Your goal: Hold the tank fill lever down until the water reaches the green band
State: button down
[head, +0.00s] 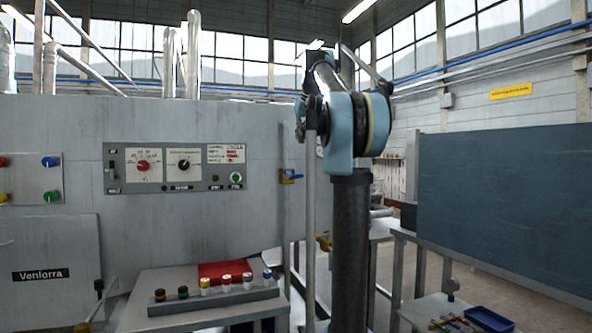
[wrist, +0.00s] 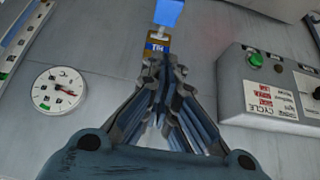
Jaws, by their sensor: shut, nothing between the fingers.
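A lever with a blue handle (wrist: 168,14) stands at the top of the wrist view, above a brass-coloured plate (wrist: 157,47) with partly readable lettering. My gripper (wrist: 158,68) is shut and empty, its fingertips just below that plate in the picture. Whether they touch it I cannot tell. In the head view a small blue and brass fitting (head: 290,176) on the grey wall looks like the same lever. A slanted tube or scale (wrist: 18,42) runs along the left edge of the wrist view, partly cut off. I cannot make out a water level on it.
A round dial (wrist: 58,90) with a red needle is left of my gripper. A control box (wrist: 272,88) with a green button is on the right. In the head view, a bench (head: 210,318) with a rack of small cylinders and a red tray stands in front of the wall.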

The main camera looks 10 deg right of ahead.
jog(key=x, duration=1)
jog(key=f, duration=0.3)
jog(key=shift+s, duration=0.3)
jog(key=shift+s+f, duration=0.1)
jog(key=shift+f, duration=0.35)
